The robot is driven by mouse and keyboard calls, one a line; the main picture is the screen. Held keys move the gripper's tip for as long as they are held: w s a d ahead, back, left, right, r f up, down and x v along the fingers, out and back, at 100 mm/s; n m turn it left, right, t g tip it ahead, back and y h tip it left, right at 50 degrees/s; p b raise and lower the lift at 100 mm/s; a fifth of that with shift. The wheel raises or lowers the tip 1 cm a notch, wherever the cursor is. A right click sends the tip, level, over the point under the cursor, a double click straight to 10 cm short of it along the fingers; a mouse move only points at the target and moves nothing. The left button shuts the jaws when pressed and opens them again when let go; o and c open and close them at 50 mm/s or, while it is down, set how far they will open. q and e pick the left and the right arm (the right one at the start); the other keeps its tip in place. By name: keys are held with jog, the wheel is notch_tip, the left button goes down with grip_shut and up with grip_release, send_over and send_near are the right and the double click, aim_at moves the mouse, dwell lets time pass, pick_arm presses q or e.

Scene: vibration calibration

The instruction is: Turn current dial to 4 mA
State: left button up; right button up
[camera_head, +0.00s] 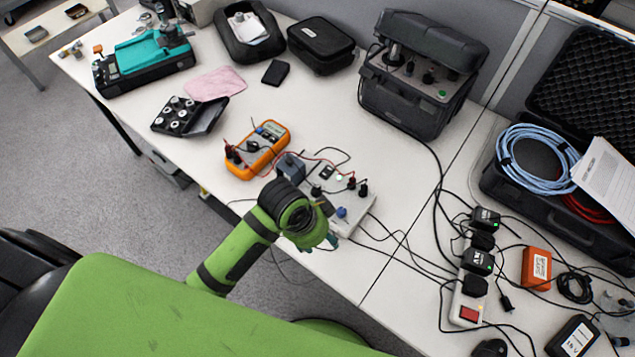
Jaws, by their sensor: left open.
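A light grey control box (357,211) with several small knobs, plugs and thin wires lies near the table's front edge. A blue knob (341,212) shows on its front part. I cannot tell which knob is the current dial, and any markings are too small to read. My green left arm reaches over the box's left side and hides part of it. My left gripper (326,243) is open, mostly hidden by the wrist, at the box's front edge near the blue knob. I cannot tell whether it touches anything. My right gripper is out of view.
An orange multimeter (258,150) lies left of the box, with red and black leads. A black instrument case (419,75) stands behind. A power strip (470,285) with adapters and loose cables lies right. An open case (560,228) holds blue cable. Some table between is clear.

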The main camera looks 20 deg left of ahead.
pick_arm(q)
jog(key=w+d+m+g, duration=0.1)
jog(key=w+d+m, duration=0.1)
jog(key=w+m, duration=0.55)
notch_tip(320, 180, up, 2)
jog(key=m+g+y, duration=0.2)
jog(key=m+y, duration=0.2)
jog(key=m, duration=0.4)
send_over(317, 189)
jog(key=shift+w+d+r, duration=0.2)
jog(key=shift+d, duration=0.15)
jog(key=shift+a, duration=0.15)
jog(key=f, duration=0.3)
jog(key=f+p, duration=0.1)
jog(key=f, duration=0.2)
jog(key=shift+s+a+f, duration=0.15)
jog(key=shift+a+f, duration=0.05)
jog(key=shift+f, duration=0.2)
grip_shut()
